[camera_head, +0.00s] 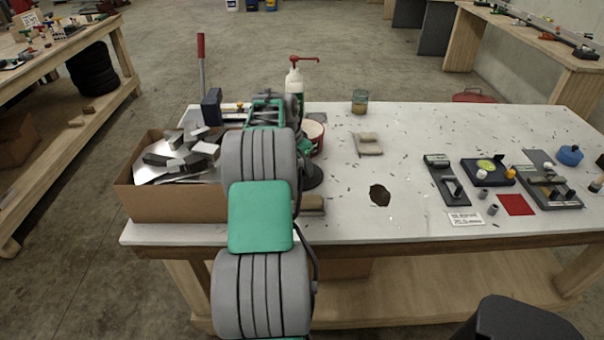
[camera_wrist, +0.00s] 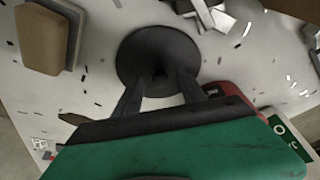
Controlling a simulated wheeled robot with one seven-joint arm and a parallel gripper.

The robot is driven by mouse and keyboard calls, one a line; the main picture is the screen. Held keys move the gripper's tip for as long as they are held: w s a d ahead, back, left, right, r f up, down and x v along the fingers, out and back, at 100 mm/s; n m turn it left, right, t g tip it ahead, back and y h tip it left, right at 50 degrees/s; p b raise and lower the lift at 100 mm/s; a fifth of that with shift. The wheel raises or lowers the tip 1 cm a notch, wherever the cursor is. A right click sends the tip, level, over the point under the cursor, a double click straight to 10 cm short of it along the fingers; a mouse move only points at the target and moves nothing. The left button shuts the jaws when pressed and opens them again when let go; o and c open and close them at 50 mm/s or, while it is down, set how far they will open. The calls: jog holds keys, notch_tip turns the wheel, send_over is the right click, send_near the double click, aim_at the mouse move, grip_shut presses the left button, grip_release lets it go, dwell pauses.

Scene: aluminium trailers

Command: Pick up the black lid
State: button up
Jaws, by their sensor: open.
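The black lid (camera_wrist: 150,48) is a dark round disc on the white tabletop, in the upper middle of the wrist view. Something knob-like shows near its centre. In the head view only its right part (camera_head: 314,178) shows beside my arm. My gripper (camera_wrist: 158,82) is open, with its two fingers apart and pointing at the lid. The fingertips overlap the lid's near part in the wrist view, one to each side of its centre. I cannot tell whether they touch it. In the head view my arm hides the fingers.
A cardboard box (camera_head: 160,208) of metal scraps stands left. A red can (camera_head: 318,128) and a red-pump bottle (camera_head: 294,82) stand behind the lid. A brown block (camera_wrist: 44,38) lies nearby. Fixtures (camera_head: 488,172) occupy the table's right; its middle is mostly clear around a dark patch (camera_head: 380,195).

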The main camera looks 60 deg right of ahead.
jog(key=shift+f, duration=0.1)
jog(key=shift+c, duration=0.5)
grip_shut()
